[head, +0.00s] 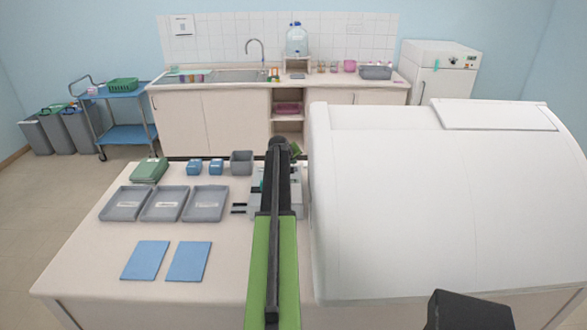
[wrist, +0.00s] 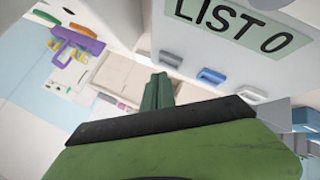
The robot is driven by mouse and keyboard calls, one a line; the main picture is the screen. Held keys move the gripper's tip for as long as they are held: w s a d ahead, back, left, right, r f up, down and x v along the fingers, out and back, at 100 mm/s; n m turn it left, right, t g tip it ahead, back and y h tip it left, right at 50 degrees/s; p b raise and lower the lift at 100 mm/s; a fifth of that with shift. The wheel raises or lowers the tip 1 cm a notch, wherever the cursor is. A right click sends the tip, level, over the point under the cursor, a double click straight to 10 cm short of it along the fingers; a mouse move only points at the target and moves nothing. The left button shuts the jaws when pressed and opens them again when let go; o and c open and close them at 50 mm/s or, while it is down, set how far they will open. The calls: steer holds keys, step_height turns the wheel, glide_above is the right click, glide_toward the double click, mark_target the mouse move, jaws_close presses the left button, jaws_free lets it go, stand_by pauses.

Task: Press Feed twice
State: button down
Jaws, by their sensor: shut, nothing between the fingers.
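A pale device fills the upper right of the wrist view, with a green display (wrist: 243,28) reading "LIST 0". Below the display is a row of keys: a grey-blue key (wrist: 172,60), a blue key (wrist: 211,76) and a white key (wrist: 254,94). I can read no label on them, so I cannot tell which is Feed. My gripper (wrist: 158,84) is shut and empty, its tips just below and left of the grey-blue key, seemingly apart from it. In the head view my arm hides most of a grey device (head: 258,207) on the table.
Grey trays (head: 126,203), blue mats (head: 146,260), small blue boxes (head: 194,167) and a grey bin (head: 242,162) lie left of my arm on the table. A large white hood (head: 440,210) stands close on the right.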

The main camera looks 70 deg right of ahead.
step_height(320, 180, up, 5)
steer(key=p, duration=0.5)
stand_by(2.4)
step_height(320, 180, up, 4)
steer(key=p, duration=0.3)
steer(key=shift+f+p, duration=0.1)
steer(key=shift+p, duration=0.3)
steer(key=shift+f, duration=0.1)
step_height(320, 180, down, 9)
steer(key=b, duration=0.8)
steer(key=shift+r+b, duration=0.2)
steer(key=shift+b, duration=0.2)
stand_by(0.8)
steer(key=shift+f+b, duration=0.45)
